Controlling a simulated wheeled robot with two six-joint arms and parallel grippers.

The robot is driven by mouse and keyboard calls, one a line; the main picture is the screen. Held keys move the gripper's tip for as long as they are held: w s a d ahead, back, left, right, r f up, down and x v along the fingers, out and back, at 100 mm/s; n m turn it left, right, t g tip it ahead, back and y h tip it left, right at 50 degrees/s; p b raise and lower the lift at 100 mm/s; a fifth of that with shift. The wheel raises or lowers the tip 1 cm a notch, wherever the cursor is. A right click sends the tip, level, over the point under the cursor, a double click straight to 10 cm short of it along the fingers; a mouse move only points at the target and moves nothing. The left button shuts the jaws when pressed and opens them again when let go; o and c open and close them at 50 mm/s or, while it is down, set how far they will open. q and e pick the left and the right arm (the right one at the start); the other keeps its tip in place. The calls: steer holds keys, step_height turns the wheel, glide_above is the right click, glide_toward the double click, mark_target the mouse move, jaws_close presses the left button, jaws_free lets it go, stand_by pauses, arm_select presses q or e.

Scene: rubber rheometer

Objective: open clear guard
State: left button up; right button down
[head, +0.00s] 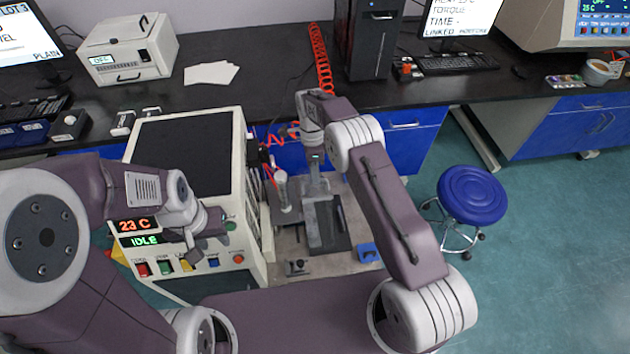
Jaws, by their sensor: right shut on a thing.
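The rheometer (190,150) is a white cabinet with a black top, a display reading 23 C and IDLE, and coloured buttons. Beside its right side is a grey bench area with a dark plate (326,228) and a metal post (284,190). The clear guard cannot be made out against this background. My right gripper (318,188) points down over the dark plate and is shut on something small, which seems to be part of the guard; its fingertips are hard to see. My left gripper (200,248) hangs in front of the control panel; its finger gap is not clear.
A black bench (280,80) runs behind, with a white box device (127,48), papers (211,73) and a black tower (375,40). A coiled red hose (320,60) hangs behind my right wrist. A blue stool (472,195) stands right; the floor there is free.

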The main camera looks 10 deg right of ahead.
steer(key=shift+w+d+f, duration=0.1)
steer(key=shift+w, duration=0.4)
steer(key=c, duration=1.5)
jaws_free()
steer(key=shift+c, duration=0.2)
steer(key=shift+o, duration=0.3)
steer(key=shift+w+f, duration=0.4)
steer(key=shift+w, duration=0.15)
steer(key=shift+s+r, duration=0.25)
steer(key=shift+s, duration=0.05)
steer(key=shift+w+f, duration=0.1)
steer(key=shift+w, duration=0.05)
